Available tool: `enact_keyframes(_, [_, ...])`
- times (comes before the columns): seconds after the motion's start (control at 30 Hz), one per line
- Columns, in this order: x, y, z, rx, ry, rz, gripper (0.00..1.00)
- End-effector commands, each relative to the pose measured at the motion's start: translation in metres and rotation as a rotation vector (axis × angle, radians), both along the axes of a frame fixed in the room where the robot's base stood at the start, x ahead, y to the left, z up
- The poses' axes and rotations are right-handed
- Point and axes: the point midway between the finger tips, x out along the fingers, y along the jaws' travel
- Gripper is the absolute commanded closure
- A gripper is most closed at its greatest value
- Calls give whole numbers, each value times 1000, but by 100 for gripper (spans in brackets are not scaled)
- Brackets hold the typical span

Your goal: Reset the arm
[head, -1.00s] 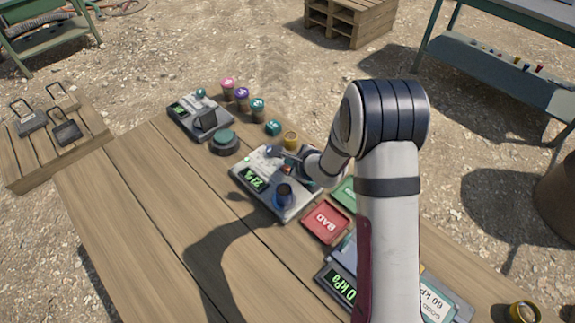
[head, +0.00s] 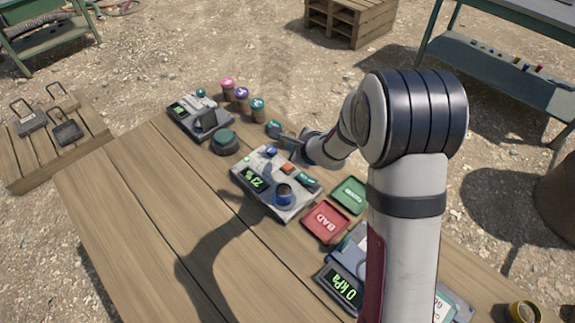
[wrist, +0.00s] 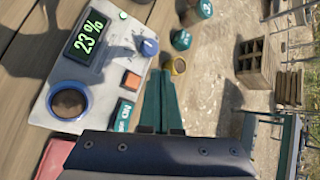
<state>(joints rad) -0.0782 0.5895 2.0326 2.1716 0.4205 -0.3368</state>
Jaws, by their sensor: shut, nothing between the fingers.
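My gripper (head: 284,138) is shut and empty, at the far right edge of the moisture meter. Its teal fingers also show in the wrist view (wrist: 161,90), together and beside the meter. The grey meter (head: 244,182) reads 23 % and carries a blue-rimmed cup (head: 284,194) of brown material. In the wrist view the meter (wrist: 108,75) shows a blue knob (wrist: 149,47), an orange button (wrist: 131,80) and a teal switch (wrist: 124,115). My forearm covers part of the bench's right side.
Red BAD tray (head: 325,222) and green tray (head: 349,194) lie right of the meter. A 0 kPa device (head: 342,286) is nearer. Lidded cups (head: 242,94) and another device (head: 200,118) stand at the back. A yellow-rimmed cup (wrist: 176,66) is near my fingertips. The bench's left side is clear.

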Motion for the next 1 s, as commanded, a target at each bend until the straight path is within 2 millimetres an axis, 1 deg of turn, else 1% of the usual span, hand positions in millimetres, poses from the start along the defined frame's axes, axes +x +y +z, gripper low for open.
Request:
enact_keyframes(0.63, [0,0,0,-1,0,1,100])
enact_keyframes(0.67, [0,0,1,-1,-3,5,100])
enact_keyframes(0.7, [-1,3,8,-1,-18,25,100])
enact_keyframes(0.73, [-3,6,18,-2,-38,58,100])
enact_keyframes(0.77, [-7,12,31,-5,-66,106,100])
enact_keyframes(0.8, [-18,22,55,-10,-113,197,100])
enact_keyframes(0.83, [-30,31,75,-17,-150,282,100])
enact_keyframes(0.87, [-48,40,94,-27,-184,380,100])
enact_keyframes(0.9, [-78,51,116,-49,-216,520,100])
enact_keyframes(0.93, [-104,56,128,-71,-227,626,100])
enact_keyframes(0.97, [-131,59,136,-99,-227,731,100])
enact_keyframes(1.0, [-170,58,141,-146,-211,861,100])
